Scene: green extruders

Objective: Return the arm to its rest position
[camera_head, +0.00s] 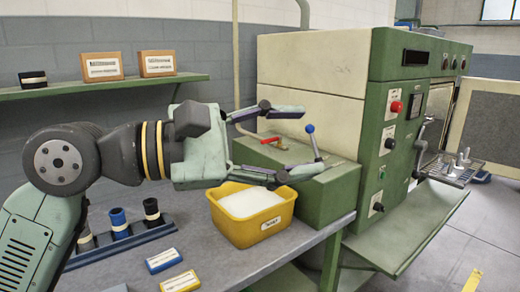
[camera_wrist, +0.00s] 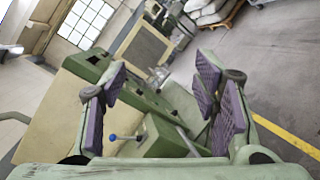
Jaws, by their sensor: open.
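My gripper (camera_head: 284,143) is open and empty, its two fingers spread wide apart. In the head view it is held out sideways to the right, above the table, with my arm coming in from the lower left. The lower finger passes above the back of a yellow tub (camera_head: 258,231) of white material. The fingers overlap the green extruder machine (camera_head: 337,85) in the picture; I cannot tell the exact gap. In the wrist view the purple finger pads (camera_wrist: 165,105) have nothing between them, and the machine (camera_wrist: 118,85) stands beyond them, tilted.
A blue-knobbed lever (camera_head: 314,143) and a red handle (camera_head: 270,141) stand on the green box close to my fingers. The grey table (camera_head: 218,262) holds a rack of spools (camera_head: 121,231) and blue and yellow boxes. A shelf (camera_head: 130,84) carries two brown boxes. Open floor (camera_head: 480,225) lies right.

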